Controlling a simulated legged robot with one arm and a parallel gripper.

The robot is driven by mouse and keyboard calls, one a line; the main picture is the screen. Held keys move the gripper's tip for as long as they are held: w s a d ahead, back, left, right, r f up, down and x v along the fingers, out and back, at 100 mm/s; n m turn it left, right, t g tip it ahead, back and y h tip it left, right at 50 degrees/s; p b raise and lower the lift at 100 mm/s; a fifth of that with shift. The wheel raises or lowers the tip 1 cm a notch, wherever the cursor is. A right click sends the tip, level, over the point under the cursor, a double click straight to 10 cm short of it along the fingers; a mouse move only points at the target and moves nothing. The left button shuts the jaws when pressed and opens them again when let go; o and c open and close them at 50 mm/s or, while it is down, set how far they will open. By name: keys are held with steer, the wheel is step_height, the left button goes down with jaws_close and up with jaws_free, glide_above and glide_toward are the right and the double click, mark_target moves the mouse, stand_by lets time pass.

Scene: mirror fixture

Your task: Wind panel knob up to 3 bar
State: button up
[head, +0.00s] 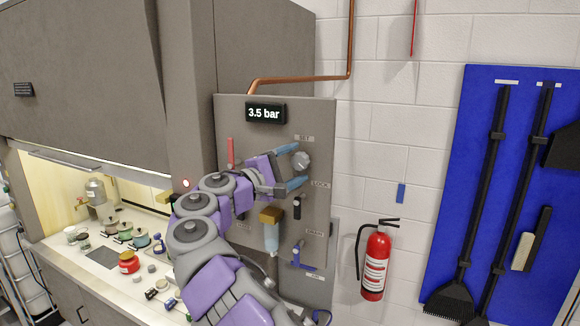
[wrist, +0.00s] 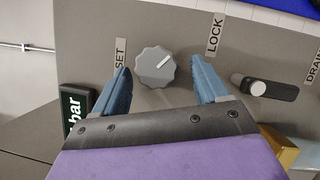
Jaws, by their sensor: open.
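The grey panel (head: 240,112) is fixed beside the cabinet, and its display (head: 265,113) reads 3.5 bar. The grey scalloped knob (head: 301,160) sits under the SET label, and a white line marks its face. In the wrist view the knob (wrist: 156,66) lies between the two blue fingers, with gaps on both sides. My gripper (head: 291,167) is open around the knob and does not visibly grip it. In the wrist view my gripper (wrist: 163,80) shows both fingertips pointing toward the panel.
A black lever (head: 297,205) is beside the LOCK label, below the knob. A blue-handled valve (head: 300,258) is lower on the panel. A red handle (head: 230,152) is at the left. A fire extinguisher (head: 375,262) hangs to the right. Jars (head: 129,262) crowd the counter.

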steer(key=b+v, duration=0.2)
steer(key=v, duration=1.5)
steer(key=shift+a, duration=0.3)
steer(key=s+d+f+m+t+y+b, duration=0.1)
steer(key=d+f+m+t+y+b, duration=0.2)
steer(key=m+b, duration=0.8)
steer(key=s+d+f+m+t+y+b, duration=0.1)
steer(key=d+m+t+y+b, duration=0.2)
steer(key=m+b, duration=0.8)
steer(key=w+d+r+n, duration=0.1)
steer(key=w+d+r, duration=0.1)
steer(key=w, duration=0.2)
steer(key=w+d+r+n+p, duration=0.1)
steer(key=w+d+r, duration=0.1)
steer(key=w, duration=0.3)
steer(key=w+d+r+n+h, duration=0.1)
steer(key=w+d, duration=0.1)
steer(key=w, duration=0.2)
steer(key=shift+w+d+r+n, duration=0.1)
steer(key=shift+w+r+n, duration=0.1)
steer(key=shift+r+n, duration=0.2)
steer(key=shift+w+d+r+p, duration=0.15)
steer(key=shift+w+d+p, duration=0.15)
steer(key=shift+w+p, duration=0.35)
